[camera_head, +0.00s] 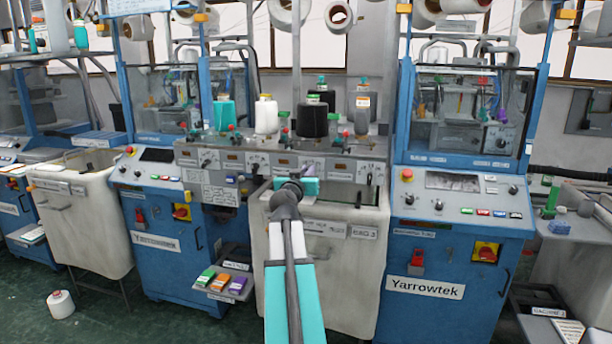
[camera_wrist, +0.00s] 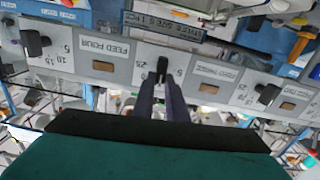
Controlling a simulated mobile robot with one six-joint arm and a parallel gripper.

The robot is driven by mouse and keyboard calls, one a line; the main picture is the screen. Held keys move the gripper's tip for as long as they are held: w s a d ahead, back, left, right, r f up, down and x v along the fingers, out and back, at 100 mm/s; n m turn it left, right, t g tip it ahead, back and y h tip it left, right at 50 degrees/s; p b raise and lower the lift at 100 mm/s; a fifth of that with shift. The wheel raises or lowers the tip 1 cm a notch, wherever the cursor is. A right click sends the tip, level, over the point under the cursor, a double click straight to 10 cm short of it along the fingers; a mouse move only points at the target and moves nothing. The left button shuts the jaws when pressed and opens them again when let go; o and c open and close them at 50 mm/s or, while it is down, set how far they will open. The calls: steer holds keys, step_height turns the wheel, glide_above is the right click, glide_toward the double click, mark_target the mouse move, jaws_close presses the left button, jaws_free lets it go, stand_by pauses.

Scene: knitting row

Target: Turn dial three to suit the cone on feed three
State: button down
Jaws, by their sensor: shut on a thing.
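A pale panel of feed dials (camera_head: 284,162) runs across the middle machine in the head view. In the wrist view the panel is upside down. The middle dial (camera_wrist: 162,66), beside the label that seems to read feed three (camera_wrist: 212,71), has a black knob. My gripper (camera_wrist: 161,86) is shut on this knob, which stands about upright in that view. In the head view my gripper (camera_head: 297,184) hides the dial. Cones stand above the panel: teal (camera_head: 225,114), white (camera_head: 266,116), black (camera_head: 313,120) and grey (camera_head: 362,113). The black one seems to be third from the left; its tag is unreadable.
Neighbouring dials sit close by: the feed four dial (camera_wrist: 36,44) and another dial (camera_wrist: 267,94) on the other side. A cream bin (camera_head: 350,255) is below the panel. Blue machine cabinets (camera_head: 455,250) flank it. A white cone (camera_head: 61,304) is on the floor.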

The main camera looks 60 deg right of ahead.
steer(key=shift+w+d+f+n+b, duration=0.1)
steer(key=shift+n+b, duration=0.2)
steer(key=shift+n, duration=1.4)
steer(key=shift+f+n+b, duration=0.1)
steer(key=shift+n+b, duration=0.15)
steer(key=shift+n, duration=1.45)
steer(key=c, duration=1.8)
jaws_free()
steer(key=shift+d, duration=0.1)
steer(key=shift+o, duration=0.2)
steer(key=shift+w+a, duration=0.1)
steer(key=shift+a, duration=0.1)
